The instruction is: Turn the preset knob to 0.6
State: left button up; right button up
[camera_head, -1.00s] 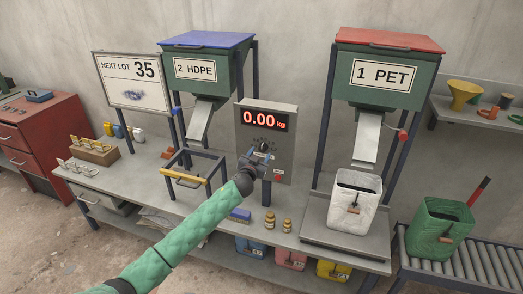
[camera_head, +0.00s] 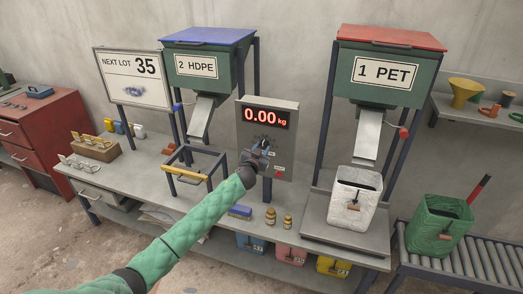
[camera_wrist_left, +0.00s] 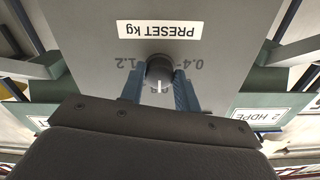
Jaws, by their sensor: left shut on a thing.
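The grey control box (camera_head: 285,160) stands on the bench with a red display (camera_head: 266,118) reading 0.00 kg. The dark preset knob (camera_wrist_left: 160,69) is on its face; in the left wrist view, the label PRESET kg (camera_wrist_left: 159,29) appears upside down, with scale marks 1.2 and 0.4 beside the knob. A short white line shows by the knob, between my fingers. My left gripper (camera_head: 264,147) is at the box face, and its two blue-grey fingers (camera_wrist_left: 159,90) are shut on the knob's sides. Part of the scale is hidden behind the hand. My right gripper is not in view.
A frame with a yellow bar (camera_head: 186,175) stands left of my forearm. Small brass weights (camera_head: 270,218) and a blue block (camera_head: 240,211) lie on the bench below. A white bin (camera_head: 350,208) stands under the 1 PET hopper (camera_head: 385,75).

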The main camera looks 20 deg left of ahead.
pick_arm(q)
jog(key=shift+f, duration=0.1)
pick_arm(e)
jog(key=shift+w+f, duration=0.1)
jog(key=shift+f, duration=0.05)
pick_arm(q)
jog(key=shift+n+b, duration=0.3)
jog(key=shift+b, duration=0.05)
jog(key=n+b, duration=0.2)
jog(key=n, duration=0.1)
jog(key=shift+d+f+n+b, duration=0.1)
jog(key=shift+n+b, duration=0.2)
jog(key=shift+b, duration=0.05)
jog(key=n+b, duration=0.1)
jog(key=n, duration=0.1)
jog(key=shift+n, duration=1.7)
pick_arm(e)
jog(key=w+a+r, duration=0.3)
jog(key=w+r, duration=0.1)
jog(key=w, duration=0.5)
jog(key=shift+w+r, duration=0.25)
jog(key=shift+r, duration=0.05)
pick_arm(q)
jog(key=shift+b, duration=0.3)
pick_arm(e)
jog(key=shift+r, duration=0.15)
pick_arm(q)
jog(key=o, duration=1)
